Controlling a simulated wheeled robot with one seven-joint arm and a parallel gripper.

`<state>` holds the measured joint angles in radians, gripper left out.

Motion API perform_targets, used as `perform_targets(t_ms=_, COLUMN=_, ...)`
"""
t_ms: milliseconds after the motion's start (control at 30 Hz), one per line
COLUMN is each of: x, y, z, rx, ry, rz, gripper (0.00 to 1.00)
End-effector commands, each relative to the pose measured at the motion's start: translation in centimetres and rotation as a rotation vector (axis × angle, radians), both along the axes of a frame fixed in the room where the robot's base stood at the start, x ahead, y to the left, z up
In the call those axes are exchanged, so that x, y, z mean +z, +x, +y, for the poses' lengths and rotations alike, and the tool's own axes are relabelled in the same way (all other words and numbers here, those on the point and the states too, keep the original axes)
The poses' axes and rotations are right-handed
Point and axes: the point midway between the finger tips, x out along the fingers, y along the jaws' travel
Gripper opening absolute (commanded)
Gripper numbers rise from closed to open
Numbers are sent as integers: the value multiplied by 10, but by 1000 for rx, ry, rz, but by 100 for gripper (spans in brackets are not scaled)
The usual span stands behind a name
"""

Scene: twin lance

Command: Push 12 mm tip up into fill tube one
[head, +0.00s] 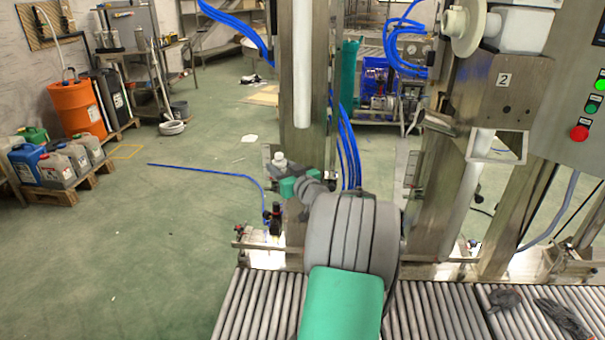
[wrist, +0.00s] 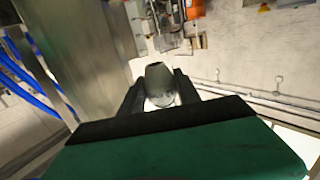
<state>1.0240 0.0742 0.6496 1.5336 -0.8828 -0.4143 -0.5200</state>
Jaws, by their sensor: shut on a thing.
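The 12 mm tip (wrist: 160,77) is a pale grey tapered piece standing between the dark fingers of my gripper (wrist: 160,92) in the wrist view. My gripper is shut on it. In the head view, the tip (head: 280,158) shows as a small whitish knob above my gripper (head: 280,168), at the far end of my arm. Fill tube one (head: 303,70) is the white vertical tube in front of the left steel column. Its lower end hangs above and slightly right of the tip in the picture, apart from it. The depth between them is hard to judge.
A roller conveyor (head: 255,305) runs below, with dark cloths (head: 560,318) at right. A steel column (head: 318,90) and blue hoses (head: 347,150) stand close by tube one. A second filling station marked 2 (head: 503,80) is at right. Green floor lies open at left.

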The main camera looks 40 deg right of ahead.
Motion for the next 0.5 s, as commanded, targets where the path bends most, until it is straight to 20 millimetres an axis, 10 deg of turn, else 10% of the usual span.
perform_targets(t_ms=200, x=1, y=-20, z=-65, rx=-99, ry=3, rz=-9, gripper=0)
perform_targets(t_ms=500, x=4, y=-22, z=-70, rx=-108, ry=5, rz=-10, gripper=0)
